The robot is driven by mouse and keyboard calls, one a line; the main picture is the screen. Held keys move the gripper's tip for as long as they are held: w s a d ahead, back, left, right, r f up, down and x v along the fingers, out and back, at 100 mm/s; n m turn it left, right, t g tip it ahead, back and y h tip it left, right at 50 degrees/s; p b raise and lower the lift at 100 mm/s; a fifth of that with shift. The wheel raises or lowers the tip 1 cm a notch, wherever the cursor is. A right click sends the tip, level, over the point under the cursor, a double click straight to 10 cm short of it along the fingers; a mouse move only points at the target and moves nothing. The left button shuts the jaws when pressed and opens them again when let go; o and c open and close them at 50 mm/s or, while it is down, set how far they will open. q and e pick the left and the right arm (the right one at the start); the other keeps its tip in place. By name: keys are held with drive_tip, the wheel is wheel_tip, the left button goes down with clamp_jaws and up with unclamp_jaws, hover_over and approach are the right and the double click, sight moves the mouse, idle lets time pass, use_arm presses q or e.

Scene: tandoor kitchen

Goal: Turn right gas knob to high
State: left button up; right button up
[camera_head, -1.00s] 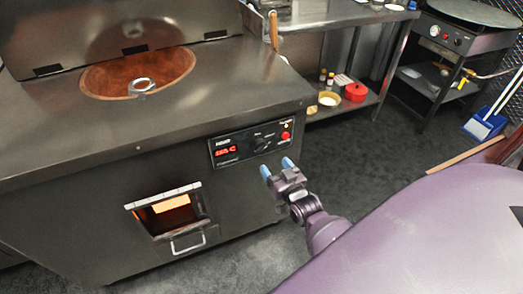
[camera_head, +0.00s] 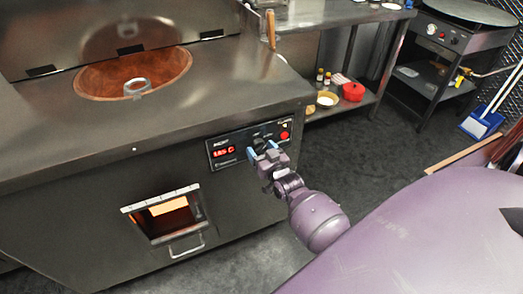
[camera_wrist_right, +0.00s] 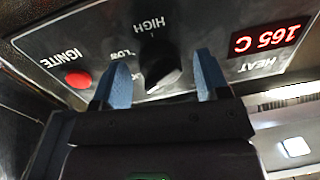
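The black gas knob (camera_wrist_right: 160,70) is on the tandoor's control panel (camera_head: 222,164), between the red ignite button (camera_wrist_right: 79,80) and the red display (camera_wrist_right: 265,41). HIGH and LOW labels show beside it, upside down in the wrist view. A pale line shows on the knob; I cannot tell its exact setting. My right gripper (camera_head: 262,151) is at the panel in the head view. In the wrist view (camera_wrist_right: 163,75) its blue fingers are open on either side of the knob, with gaps visible. In the head view the gripper partly hides the knob. My left gripper is not in view.
A lit window (camera_head: 168,212) and handle are below the panel. A shelf (camera_head: 317,111) with bottles and a red pot stands at the right.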

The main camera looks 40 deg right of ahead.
drive_tip(key=c, duration=0.8)
drive_tip(key=shift+m, duration=0.4)
drive_tip(key=m, duration=0.7)
drive_tip(key=m+h+b, duration=0.1)
drive_tip(key=m, duration=0.7)
drive_tip(key=m+h, duration=0.1)
drive_tip(key=m, duration=0.7)
drive_tip(key=shift+a+b, duration=0.25)
drive_tip(key=shift+b, duration=0.05)
drive_tip(key=shift+r+m, duration=0.1)
drive_tip(key=shift+m, duration=0.6)
